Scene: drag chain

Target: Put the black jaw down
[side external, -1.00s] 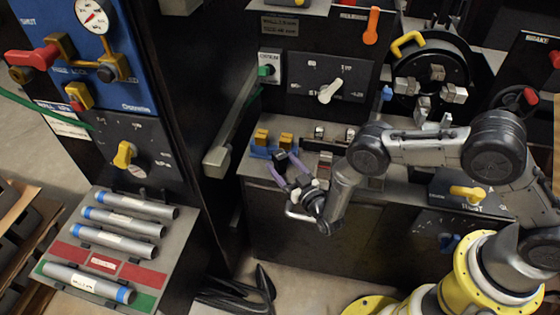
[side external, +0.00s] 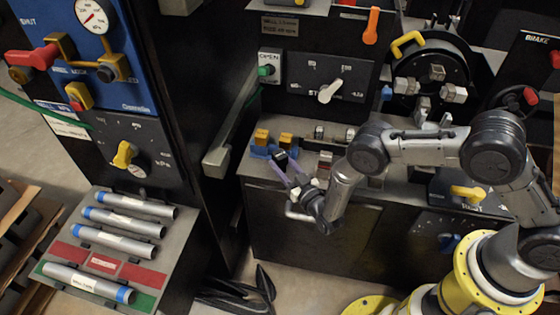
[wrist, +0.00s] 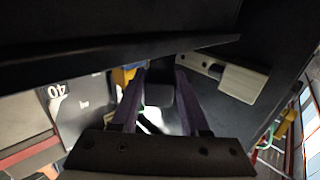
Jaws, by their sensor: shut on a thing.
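My gripper (side external: 284,167) has purple fingers and hangs over the front edge of the grey bench top. It is shut on a small black block, the black jaw (side external: 281,158), held at the fingertips just in front of the blue holder (side external: 262,151). In the wrist view the black jaw (wrist: 160,95) sits between the two purple fingers. Whether its underside touches the bench cannot be told. Two yellow jaws (side external: 262,136) stand upright at the blue holder, behind the black jaw.
Silver jaws (side external: 320,133) stand on the bench (side external: 248,166) to the right of the holder. A panel with a white lever (side external: 330,91) rises behind. A grey handle (side external: 217,162) juts out at left. A round black chuck (side external: 430,75) stands at the back right.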

